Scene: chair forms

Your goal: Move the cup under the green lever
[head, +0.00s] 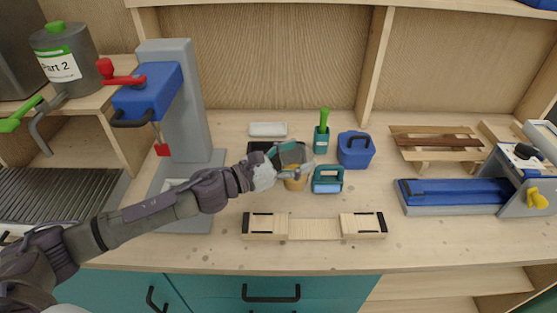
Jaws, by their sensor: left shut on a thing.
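The cup (296,184) is a small tan vessel near the middle of the workbench, partly hidden by my left gripper. My left gripper (296,174) reaches in from the left and is shut on the cup. Whether the cup touches the bench is hard to tell. The green lever (20,115) sticks out at the far left, by the bent grey spout of the grey container labelled "Part 2" (62,62). My right gripper is not in view.
A blue press with a red handle (150,90) stands between the cup and the green lever. A teal tool (327,180), a blue bucket (355,150) and a green-handled holder (322,138) are close by on the right. A wooden fixture (314,226) lies in front. A slatted grey surface (55,195) lies below the lever.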

